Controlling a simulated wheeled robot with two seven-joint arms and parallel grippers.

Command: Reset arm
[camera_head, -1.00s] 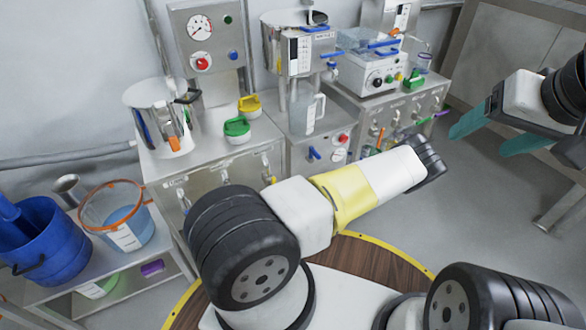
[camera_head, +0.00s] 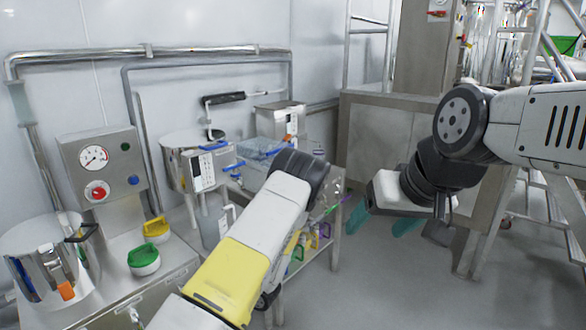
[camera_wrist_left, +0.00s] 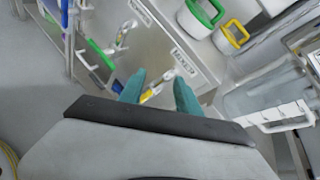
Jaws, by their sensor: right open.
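My right gripper (camera_head: 381,224) hangs below its wrist right of the middle in the head view. Its two teal fingers are apart and I see nothing between them. My left arm, with its yellow band, reaches up from the bottom middle toward the bench equipment, and its gripper is hidden in the head view. In the left wrist view my left gripper (camera_wrist_left: 159,90) shows two teal fingers standing apart. Cabinet fronts lie behind the gap, and I see nothing held.
On the left bench stand a steel pot (camera_head: 30,262), a green-lidded tub (camera_head: 143,261), a yellow-lidded tub (camera_head: 157,231) and a gauge panel (camera_head: 100,167). A clear jug (camera_head: 213,222) stands farther right. A steel cabinet (camera_head: 375,135) and ladder frames stand behind my right arm. Grey floor between is clear.

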